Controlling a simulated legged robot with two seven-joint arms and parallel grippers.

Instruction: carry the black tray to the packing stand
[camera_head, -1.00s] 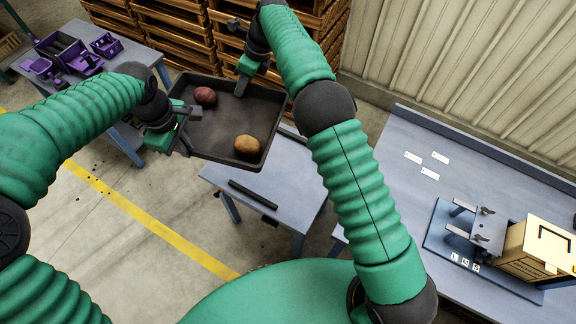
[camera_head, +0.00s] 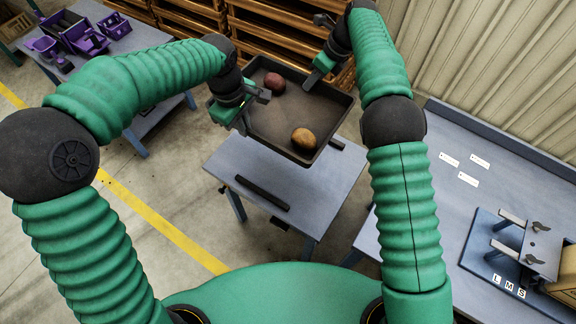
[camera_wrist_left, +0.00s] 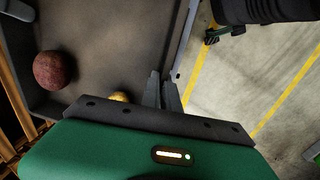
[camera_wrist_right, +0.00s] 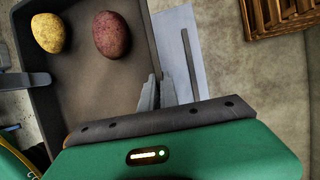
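The black tray (camera_head: 262,128) is held up in the air between my two grippers, roughly level. It carries a red potato (camera_head: 274,82) and a yellow-brown potato (camera_head: 303,138). My left gripper (camera_head: 254,99) is shut on the tray's left wall; its fingers (camera_wrist_left: 163,92) straddle the wall in the left wrist view. My right gripper (camera_head: 314,78) is shut on the opposite wall; its fingers (camera_wrist_right: 156,93) show there in the right wrist view. A small blue-grey stand (camera_head: 300,195) with dark rails is below and nearer than the tray, which hides its far part.
A long blue-grey bench (camera_head: 440,200) with labels and a fixture (camera_head: 520,250) stands at the right. A table with purple bins (camera_head: 85,38) is at the upper left. Wooden crates (camera_head: 270,25) are stacked behind. Bare floor with a yellow line (camera_head: 160,225) lies left.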

